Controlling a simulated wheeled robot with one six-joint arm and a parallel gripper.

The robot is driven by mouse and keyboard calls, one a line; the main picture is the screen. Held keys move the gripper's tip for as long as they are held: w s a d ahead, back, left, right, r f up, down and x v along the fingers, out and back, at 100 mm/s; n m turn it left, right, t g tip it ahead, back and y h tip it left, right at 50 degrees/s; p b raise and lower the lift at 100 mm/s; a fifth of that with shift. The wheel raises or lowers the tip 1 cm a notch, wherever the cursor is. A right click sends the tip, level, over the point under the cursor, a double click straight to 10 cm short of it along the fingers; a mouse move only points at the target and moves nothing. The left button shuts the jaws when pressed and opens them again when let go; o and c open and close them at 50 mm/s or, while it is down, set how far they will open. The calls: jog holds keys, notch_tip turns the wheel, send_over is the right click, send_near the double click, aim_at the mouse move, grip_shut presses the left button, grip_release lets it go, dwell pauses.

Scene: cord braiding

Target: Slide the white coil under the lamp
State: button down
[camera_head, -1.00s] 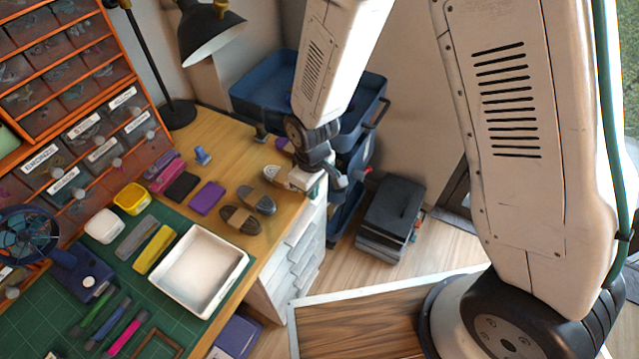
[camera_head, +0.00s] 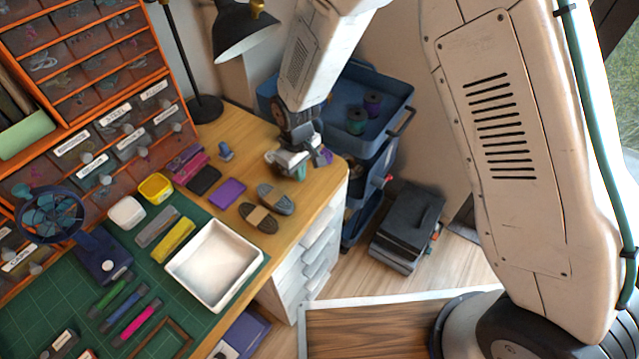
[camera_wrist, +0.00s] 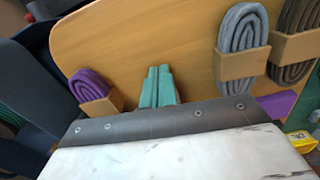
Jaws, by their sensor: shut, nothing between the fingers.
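The desk lamp stands at the back left of the desk in the head view, with a dark shade (camera_head: 240,35) and a round base (camera_head: 206,108). My gripper (camera_head: 300,172) is low over the right end of the desk, right of the lamp. Its green fingers are closed together and empty over bare wood in the wrist view (camera_wrist: 158,76). I cannot make out a white coil for certain; the gripper's pale body blocks that part of the desk. A grey coil (camera_wrist: 240,35) with a tan band lies right of the fingers, also in the head view (camera_head: 283,202).
A dark brown coil (camera_wrist: 297,20) lies beside the grey one; a purple coil (camera_wrist: 88,82) lies left of the fingers near the desk's edge. A small blue object (camera_head: 226,151) stands before the lamp base. A white tray (camera_head: 213,265) and blue cart (camera_head: 380,110) flank this area.

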jog(key=w+a, duration=0.2)
jog(key=a, duration=0.1)
jog(key=shift+w, duration=0.4)
jog(key=shift+d, duration=0.1)
jog(key=shift+s+d, duration=0.25)
jog(key=shift+d, duration=0.1)
jog(key=shift+s+d, duration=0.95)
jog(key=shift+d, duration=0.15)
notch_tip(320, 180, up, 10)
jog(key=shift+s, duration=0.2)
jog(key=s+d+r+m, duration=0.4)
jog(key=s+d+r, duration=0.7)
jog(key=s+d, duration=0.2)
jog(key=s+d+r+m+t, duration=0.1)
jog(key=s+d+r+m, duration=0.4)
jog(key=s+d+r, duration=0.7)
jog(key=s+d, duration=0.2)
jog(key=d, duration=0.1)
